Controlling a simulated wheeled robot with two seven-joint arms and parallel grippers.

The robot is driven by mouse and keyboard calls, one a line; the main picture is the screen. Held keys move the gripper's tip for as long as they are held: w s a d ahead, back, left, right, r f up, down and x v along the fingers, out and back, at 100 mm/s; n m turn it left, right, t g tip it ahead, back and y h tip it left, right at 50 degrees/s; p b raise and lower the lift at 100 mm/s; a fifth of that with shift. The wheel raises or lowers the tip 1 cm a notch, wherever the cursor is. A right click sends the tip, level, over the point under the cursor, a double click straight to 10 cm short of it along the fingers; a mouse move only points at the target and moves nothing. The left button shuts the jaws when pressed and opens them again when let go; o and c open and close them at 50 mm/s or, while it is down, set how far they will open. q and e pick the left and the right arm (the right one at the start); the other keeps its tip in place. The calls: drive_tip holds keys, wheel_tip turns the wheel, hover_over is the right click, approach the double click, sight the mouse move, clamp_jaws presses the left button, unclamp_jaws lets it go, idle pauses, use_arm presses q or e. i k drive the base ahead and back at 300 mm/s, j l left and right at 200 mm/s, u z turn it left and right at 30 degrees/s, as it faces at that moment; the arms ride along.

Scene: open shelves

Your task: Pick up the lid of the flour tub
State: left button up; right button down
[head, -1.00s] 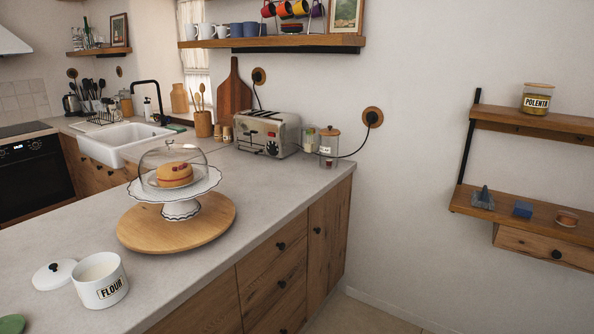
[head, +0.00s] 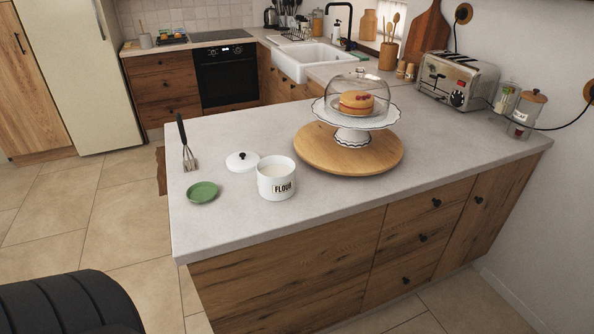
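The white lid (head: 242,161) with a black knob lies flat on the grey counter (head: 235,220), just behind and left of the flour tub. The white flour tub (head: 276,178) stands upright and open, with pale flour inside and a FLOUR label on its front. Neither gripper shows in the head view.
A green dish (head: 202,192) and a black-handled utensil (head: 186,145) lie left of the lid. A glass-domed cake stand (head: 353,110) on a round wooden board (head: 320,152) stands to the right. A toaster (head: 456,80) is farther back. The counter's front left is clear.

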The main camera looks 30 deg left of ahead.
sight(240, 161)
drive_tip(key=k+u, duration=0.2)
drive_tip(key=u, duration=1.15)
